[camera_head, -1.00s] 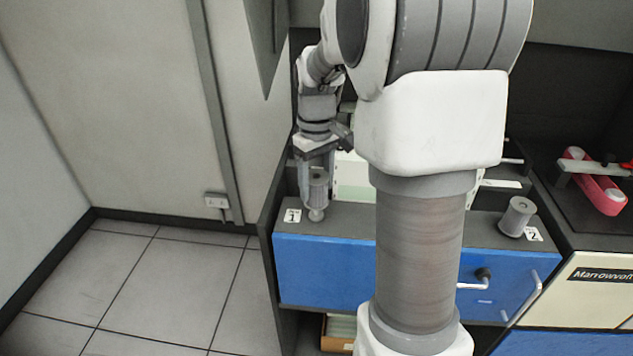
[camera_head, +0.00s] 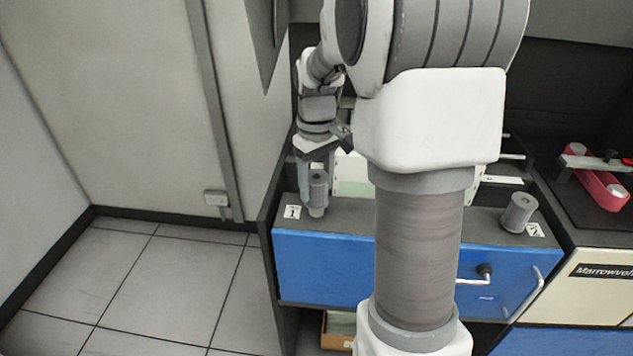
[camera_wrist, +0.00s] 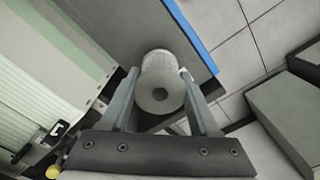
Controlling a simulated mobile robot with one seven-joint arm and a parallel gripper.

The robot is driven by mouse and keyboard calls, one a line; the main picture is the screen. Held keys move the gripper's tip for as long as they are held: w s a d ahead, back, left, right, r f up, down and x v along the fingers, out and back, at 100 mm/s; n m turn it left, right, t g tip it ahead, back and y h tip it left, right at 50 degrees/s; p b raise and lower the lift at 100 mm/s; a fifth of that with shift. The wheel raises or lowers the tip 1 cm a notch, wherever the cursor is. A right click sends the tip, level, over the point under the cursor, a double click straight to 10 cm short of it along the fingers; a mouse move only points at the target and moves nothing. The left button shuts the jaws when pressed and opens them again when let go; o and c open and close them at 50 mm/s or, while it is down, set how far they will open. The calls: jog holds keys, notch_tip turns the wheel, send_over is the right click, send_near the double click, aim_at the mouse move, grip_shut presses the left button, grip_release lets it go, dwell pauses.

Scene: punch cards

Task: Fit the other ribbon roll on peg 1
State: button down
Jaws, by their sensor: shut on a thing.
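My gripper (camera_head: 317,188) is shut on a grey ribbon roll (camera_head: 318,180), held upright over the left front of the cabinet top, beside the label "1" (camera_head: 292,212). In the wrist view the roll (camera_wrist: 160,97) sits between the two fingers, its end with a dark centre hole facing the camera. A paler round part (camera_head: 317,211) shows just under the roll; I cannot tell whether it is peg 1 or the roll's lower end. How far the roll is around the peg is hidden. Another grey roll (camera_head: 518,212) stands upright by the label "2" (camera_head: 534,229).
The blue-fronted cabinet (camera_head: 325,268) has a light green and white unit (camera_head: 351,175) behind the roll. My arm hides the middle of the cabinet. A pink-red part (camera_head: 604,190) lies at the right. Wall and open floor (camera_head: 150,290) are to the left.

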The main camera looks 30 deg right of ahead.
jog(key=shift+f+b, duration=0.7)
jog(key=shift+f, duration=0.4)
dwell(0.4)
jog(key=shift+c, duration=0.2)
grip_release()
notch_tip(320, 180, up, 18)
jog(key=p, duration=0.2)
jog(key=shift+f+p, duration=0.25)
jog(key=shift+p, duration=0.1)
jog(key=s+a+f+m+t, duration=0.1)
jog(key=s+a+f+t, duration=0.1)
jog(key=s+a, duration=0.4)
jog(key=s+a+f+m+t, duration=0.1)
jog(key=s+a, duration=0.5)
jog(key=s, duration=0.6)
jog(key=f+t, duration=0.1)
jog(key=t, duration=0.1)
jog(key=shift+s+a+t, duration=0.15)
jog(key=shift+a+t, duration=0.05)
jog(key=shift+t, duration=0.1)
jog(key=shift+s+f, duration=0.15)
jog(key=shift+f, duration=0.1)
jog(key=shift+c, duration=0.4)
